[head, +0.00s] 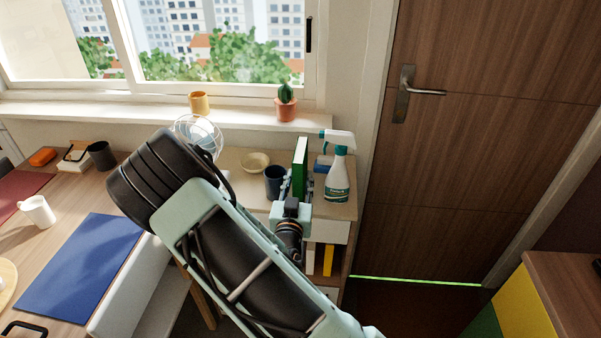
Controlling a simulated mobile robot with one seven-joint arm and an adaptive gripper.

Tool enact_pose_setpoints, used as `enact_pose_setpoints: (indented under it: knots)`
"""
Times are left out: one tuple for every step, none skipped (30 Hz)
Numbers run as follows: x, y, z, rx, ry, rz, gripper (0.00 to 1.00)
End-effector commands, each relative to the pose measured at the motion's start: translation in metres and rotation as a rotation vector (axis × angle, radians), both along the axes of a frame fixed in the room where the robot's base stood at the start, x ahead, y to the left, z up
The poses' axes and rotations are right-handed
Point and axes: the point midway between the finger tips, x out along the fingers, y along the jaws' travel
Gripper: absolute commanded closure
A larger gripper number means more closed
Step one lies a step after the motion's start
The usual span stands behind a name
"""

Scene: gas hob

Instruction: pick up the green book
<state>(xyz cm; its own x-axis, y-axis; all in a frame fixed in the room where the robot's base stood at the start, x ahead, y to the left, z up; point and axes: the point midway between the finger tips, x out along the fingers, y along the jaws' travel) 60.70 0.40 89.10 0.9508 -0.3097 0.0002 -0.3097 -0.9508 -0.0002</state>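The green book (300,166) stands upright on the top of a low wooden cabinet (335,210), between a dark mug and a spray bottle. My gripper (296,184) reaches toward it from the front, with its fingers apart. One finger shows on each side of the book's lower part, with the left one seeming to stand clear of it. The gripper body hides the bottom front of the book. Whether either finger touches the book is too small to tell.
The spray bottle (338,173) and a blue object (322,163) stand close on the right. The dark mug (275,181) is close on the left, with a bowl (255,162) and a fan (199,134) beyond. A potted cactus (286,108) sits on the windowsill above.

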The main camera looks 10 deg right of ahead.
Motion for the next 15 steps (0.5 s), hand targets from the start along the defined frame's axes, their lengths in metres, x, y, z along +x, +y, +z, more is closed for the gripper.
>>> enact_pose_setpoints:
  knots:
    - [0.0055,-0.0018,0.0006,0.000,-0.001,0.000,0.71]
    - [0.0078,-0.0025,0.0006,0.000,-0.001,0.000,0.71]
    - [0.0101,-0.0032,0.0005,0.000,-0.001,0.000,0.71]
    - [0.0112,-0.0034,0.0003,0.000,-0.001,0.001,0.71]
    - [0.0118,-0.0036,0.0002,0.000,0.000,0.001,0.71]
    - [0.0119,-0.0037,0.0000,0.000,0.000,0.001,0.71]
    - [0.0119,-0.0037,0.0000,0.000,0.000,0.001,0.71]
    - [0.0118,-0.0036,0.0000,0.000,0.000,0.001,0.71]
    - [0.0117,-0.0035,-0.0001,0.000,0.000,0.001,0.71]
    - [0.0116,-0.0036,-0.0001,0.000,0.000,0.001,0.71]
    - [0.0116,-0.0035,0.0000,0.000,0.000,0.001,0.73]
    - [0.0115,-0.0034,0.0000,0.000,0.000,0.001,0.78]
    - [0.0115,-0.0034,0.0000,0.000,0.000,0.001,0.81]
    - [0.0114,-0.0034,0.0000,0.000,0.000,0.001,0.84]
    - [0.0114,-0.0034,0.0000,0.000,0.000,0.001,0.89]
